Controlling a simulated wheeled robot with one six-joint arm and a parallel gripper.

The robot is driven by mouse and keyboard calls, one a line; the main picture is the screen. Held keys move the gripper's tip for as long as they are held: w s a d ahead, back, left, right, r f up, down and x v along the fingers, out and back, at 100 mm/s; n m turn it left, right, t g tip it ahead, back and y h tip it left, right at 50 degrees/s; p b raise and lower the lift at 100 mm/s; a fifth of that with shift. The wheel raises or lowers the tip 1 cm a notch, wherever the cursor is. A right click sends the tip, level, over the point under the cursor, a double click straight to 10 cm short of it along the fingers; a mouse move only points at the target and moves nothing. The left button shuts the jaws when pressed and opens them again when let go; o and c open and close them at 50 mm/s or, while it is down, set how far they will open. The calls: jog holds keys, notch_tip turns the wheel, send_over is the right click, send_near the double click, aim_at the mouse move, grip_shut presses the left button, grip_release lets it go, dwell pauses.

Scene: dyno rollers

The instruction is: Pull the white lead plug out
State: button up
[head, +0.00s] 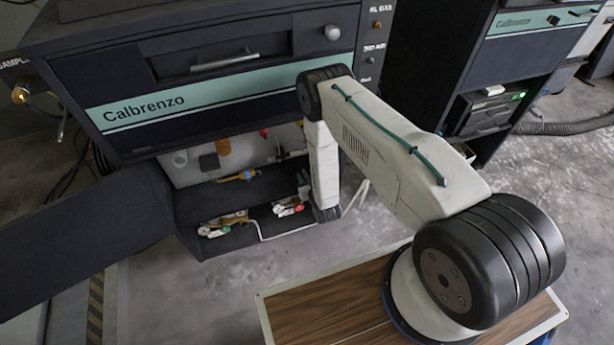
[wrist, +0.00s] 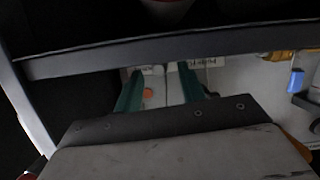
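My gripper (wrist: 159,76) shows in the wrist view with its two green fingers apart, over a pale panel. An orange round spot (wrist: 148,93) lies between the fingers, with small printed labels near their tips. I see nothing clearly held. I cannot make out the white lead plug for certain in either view. In the head view, a thin white lead (head: 287,234) runs along the lower front of the open cabinet (head: 135,135). My arm reaches down at the cabinet's right side, and my gripper is not clear there.
A dark frame bar (wrist: 150,60) crosses the wrist view close beyond the fingertips. A blue part (wrist: 296,80) and a brass fitting (wrist: 277,56) sit to the right. In the head view, shelves hold several fittings with red and green ends. A second cabinet (head: 520,50) stands at right.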

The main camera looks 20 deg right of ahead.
jog(key=shift+s, duration=0.1)
jog(key=v, duration=0.7)
jog(key=shift+s, duration=0.25)
jog(key=shift+r, duration=0.15)
